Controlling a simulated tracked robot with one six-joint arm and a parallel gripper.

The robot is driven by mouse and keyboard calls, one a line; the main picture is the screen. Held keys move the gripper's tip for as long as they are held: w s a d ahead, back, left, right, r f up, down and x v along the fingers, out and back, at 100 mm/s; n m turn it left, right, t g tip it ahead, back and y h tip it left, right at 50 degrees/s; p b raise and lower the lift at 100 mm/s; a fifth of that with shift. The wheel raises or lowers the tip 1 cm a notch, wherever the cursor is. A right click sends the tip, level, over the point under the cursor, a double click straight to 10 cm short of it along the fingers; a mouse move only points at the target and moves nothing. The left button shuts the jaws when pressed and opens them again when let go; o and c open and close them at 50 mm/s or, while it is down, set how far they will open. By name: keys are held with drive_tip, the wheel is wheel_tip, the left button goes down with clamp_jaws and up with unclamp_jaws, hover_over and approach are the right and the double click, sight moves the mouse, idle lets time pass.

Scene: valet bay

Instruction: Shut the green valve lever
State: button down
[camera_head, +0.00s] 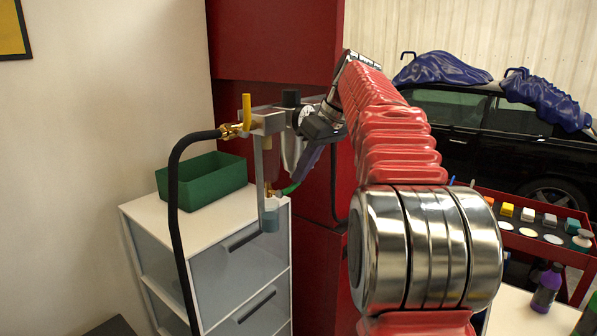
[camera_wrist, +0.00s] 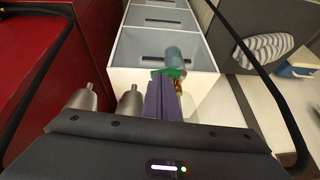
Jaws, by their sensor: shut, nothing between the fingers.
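The green valve lever (camera_head: 289,189) sticks out to the right of a small brass fitting low on the air filter unit (camera_head: 269,160). In the wrist view the green lever (camera_wrist: 173,73) shows just beyond my fingertips, with brass beside it and a blue-grey cylinder past it. My gripper (camera_head: 301,176) has purple fingers, shut and empty, pointing down and left at the lever. In the wrist view the closed fingers (camera_wrist: 161,80) hide part of the lever. I cannot tell whether they touch it.
A yellow lever (camera_head: 247,110) stands upright on a brass valve, with a black hose (camera_head: 173,200) hanging from it. Behind are a white drawer cabinet (camera_head: 160,222) bearing a green bin (camera_head: 205,185), and a red cabinet (camera_head: 275,45). A red cart (camera_head: 490,205) stands at right.

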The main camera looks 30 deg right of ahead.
drive_tip(key=shift+s+a+f, duration=0.3)
drive_tip(key=shift+a+f, duration=0.05)
drive_tip(key=shift+a, duration=0.3)
drive_tip(key=s+d+r, duration=0.3)
drive_tip(key=d+r, duration=0.4)
drive_tip(key=r, duration=0.2)
drive_tip(key=shift+d, duration=0.25)
idle(0.8)
drive_tip(key=shift+r, duration=0.1)
idle(0.5)
